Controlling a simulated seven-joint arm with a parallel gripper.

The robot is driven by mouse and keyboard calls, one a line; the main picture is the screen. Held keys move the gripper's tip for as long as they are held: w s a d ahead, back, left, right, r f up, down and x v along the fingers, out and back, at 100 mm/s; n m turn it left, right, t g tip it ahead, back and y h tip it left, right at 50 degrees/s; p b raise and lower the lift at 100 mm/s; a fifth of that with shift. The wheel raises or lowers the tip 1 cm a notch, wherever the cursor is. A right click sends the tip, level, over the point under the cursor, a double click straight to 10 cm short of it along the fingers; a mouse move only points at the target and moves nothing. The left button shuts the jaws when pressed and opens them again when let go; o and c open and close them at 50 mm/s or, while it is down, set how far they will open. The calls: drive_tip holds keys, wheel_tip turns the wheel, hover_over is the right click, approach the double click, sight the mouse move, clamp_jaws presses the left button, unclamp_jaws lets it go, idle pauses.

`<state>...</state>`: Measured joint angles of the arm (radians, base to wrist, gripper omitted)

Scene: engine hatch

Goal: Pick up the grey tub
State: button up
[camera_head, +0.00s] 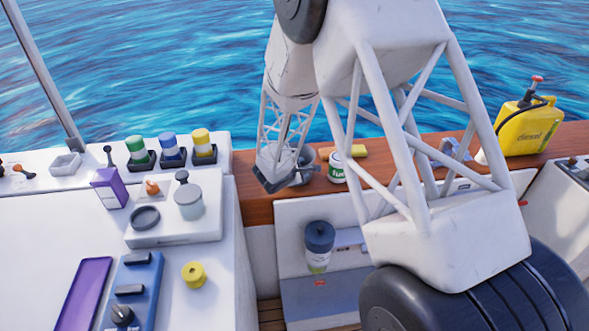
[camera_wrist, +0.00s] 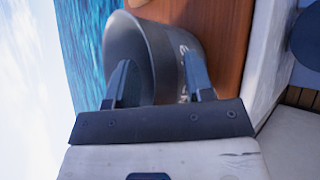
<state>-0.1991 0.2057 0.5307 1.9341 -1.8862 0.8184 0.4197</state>
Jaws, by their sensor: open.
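The grey tub (camera_head: 307,158) stands on the wooden ledge, partly hidden behind my gripper in the head view. In the wrist view the grey tub (camera_wrist: 165,52) is large and close, with its round open rim to the left and some lettering on its side. My gripper (camera_wrist: 160,80) is open, with one finger overlapping the tub's wall near the rim and the other by its far side. In the head view my gripper (camera_head: 290,180) is low at the tub's left front. I cannot tell whether the fingers touch the tub.
A green-and-white can (camera_head: 337,168) stands just right of the tub, with a yellow block (camera_head: 350,151) behind it. A yellow diesel can (camera_head: 527,125) is farther right on the wooden ledge (camera_head: 255,205). Green, blue and yellow-capped bottles stand left. Water lies beyond the ledge.

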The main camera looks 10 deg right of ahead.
idle(0.5)
clamp_jaws()
idle(1.3)
